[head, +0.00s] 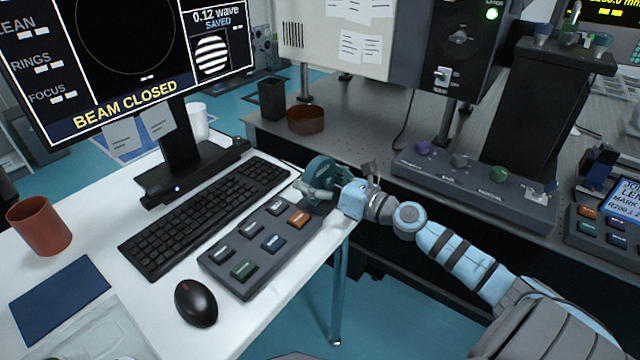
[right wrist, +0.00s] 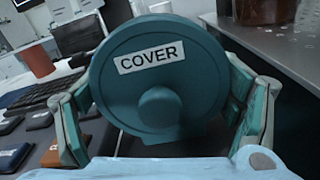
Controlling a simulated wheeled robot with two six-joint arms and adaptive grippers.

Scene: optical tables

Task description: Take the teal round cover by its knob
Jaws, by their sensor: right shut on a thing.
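The teal round cover (head: 322,167) is upright above the right end of the desk, near the button panel. In the right wrist view the cover (right wrist: 130,92) fills the middle, with a white "COVER" label, and its round knob (right wrist: 160,107) faces my palm. My right gripper (head: 318,190) is shut on the cover. Its fingers stand wide apart, one at each side of the disc, with the knob between them. The exact contact points are hard to see. My left gripper is not in view.
The button panel (head: 255,232) and keyboard (head: 205,217) lie left of the cover on the white desk, with a mouse (head: 196,303) in front. Behind stands the optical table (head: 365,140) with a brown round dish (head: 306,120) and a black cup (head: 271,98). A monitor stands at left.

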